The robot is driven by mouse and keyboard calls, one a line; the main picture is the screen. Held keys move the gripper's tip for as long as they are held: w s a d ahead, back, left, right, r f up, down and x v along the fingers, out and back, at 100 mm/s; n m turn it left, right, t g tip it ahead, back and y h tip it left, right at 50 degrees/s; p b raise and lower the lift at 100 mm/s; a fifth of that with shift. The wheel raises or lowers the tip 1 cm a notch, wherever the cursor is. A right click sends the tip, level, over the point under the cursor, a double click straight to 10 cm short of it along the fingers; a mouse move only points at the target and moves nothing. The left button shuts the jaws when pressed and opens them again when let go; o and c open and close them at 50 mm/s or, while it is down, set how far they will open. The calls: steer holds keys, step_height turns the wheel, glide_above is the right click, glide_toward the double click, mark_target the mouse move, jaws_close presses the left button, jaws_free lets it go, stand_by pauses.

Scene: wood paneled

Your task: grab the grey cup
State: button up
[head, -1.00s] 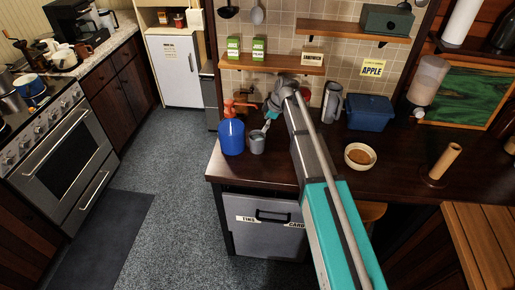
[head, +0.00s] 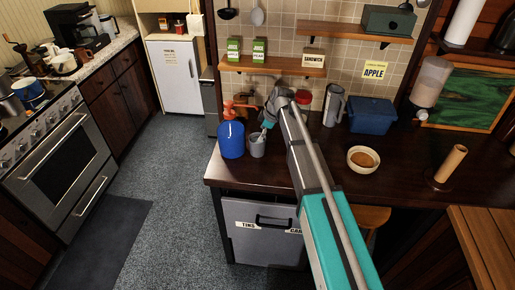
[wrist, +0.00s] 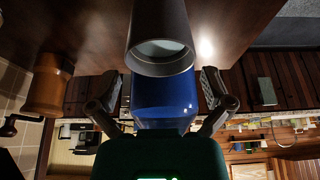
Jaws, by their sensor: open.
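The grey cup (head: 257,147) stands on the dark wooden counter, just right of the blue bottle (head: 231,140). In the wrist view, which is upside down, the cup (wrist: 160,35) is at the top centre with its open rim towards my gripper. The blue bottle (wrist: 165,98) shows beyond it. My gripper (wrist: 163,88) is open, its fingers spread to the left and right of the picture with nothing held between them. In the head view my gripper (head: 266,128) is at the cup's upper right; whether it touches the cup cannot be told.
The blue bottle with its orange top is very close to the cup. A bowl (head: 362,159), a grey jug (head: 333,106), a blue box (head: 371,115) and a paper roll holder (head: 444,170) stand farther right. Shelves (head: 273,67) hang above. The counter's front left is clear.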

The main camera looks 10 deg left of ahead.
mark_target(257, 149)
steer(key=shift+f, duration=0.1)
steer(key=b+x, duration=0.3)
steer(key=shift+d, duration=0.25)
steer(key=shift+b+x, duration=1)
steer(key=shift+x, duration=0.1)
steer(key=c, duration=1)
steer(key=shift+o, duration=0.2)
steer(key=shift+r, duration=0.25)
